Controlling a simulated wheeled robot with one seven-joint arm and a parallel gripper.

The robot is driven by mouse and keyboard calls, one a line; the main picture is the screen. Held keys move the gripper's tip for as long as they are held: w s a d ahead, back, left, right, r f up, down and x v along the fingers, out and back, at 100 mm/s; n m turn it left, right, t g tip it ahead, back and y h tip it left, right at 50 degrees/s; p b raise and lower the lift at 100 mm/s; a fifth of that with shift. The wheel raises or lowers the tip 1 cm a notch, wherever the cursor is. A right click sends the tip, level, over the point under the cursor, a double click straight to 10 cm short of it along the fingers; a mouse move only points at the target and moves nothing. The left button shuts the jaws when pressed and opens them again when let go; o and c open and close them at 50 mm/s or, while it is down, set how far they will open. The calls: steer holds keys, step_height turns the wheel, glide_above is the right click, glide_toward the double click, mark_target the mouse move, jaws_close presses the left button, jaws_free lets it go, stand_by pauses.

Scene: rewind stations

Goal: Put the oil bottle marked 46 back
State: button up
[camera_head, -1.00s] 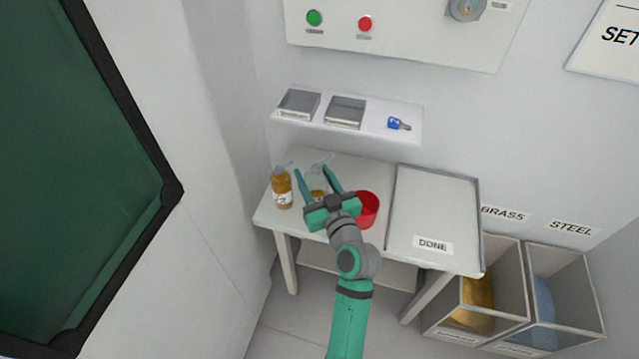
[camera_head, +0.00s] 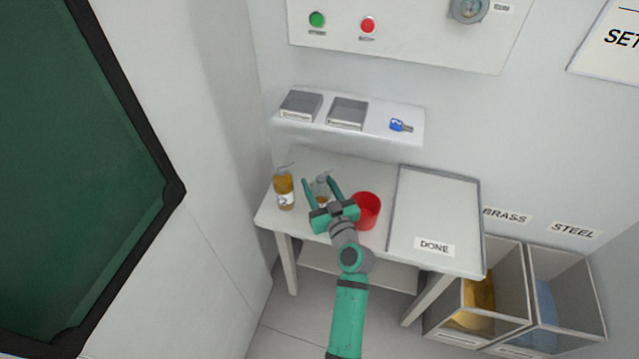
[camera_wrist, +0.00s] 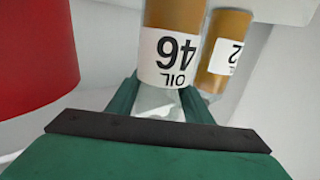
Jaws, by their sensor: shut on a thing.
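The oil bottle marked 46 (camera_wrist: 168,45) is amber with a white label, which appears upside down in the wrist view. My gripper (camera_head: 321,184) is shut on it, with one green finger on each side. In the head view the bottle (camera_head: 322,189) shows between the fingers over the small white table, its lower part hidden by my gripper. I cannot tell whether its base touches the tabletop. A second amber bottle (camera_head: 285,189) stands to the left on the table; its label (camera_wrist: 226,57) shows a 2 in the wrist view.
A red cup (camera_head: 367,211) stands close to the right of my gripper. The tray marked DONE (camera_head: 437,205) fills the table's right side. A wall shelf (camera_head: 378,126) with two grey trays and a blue object is above. Brass and steel bins (camera_head: 510,300) stand at the right.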

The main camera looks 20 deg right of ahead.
steer(key=shift+f, duration=0.1)
steer(key=o, duration=1.3)
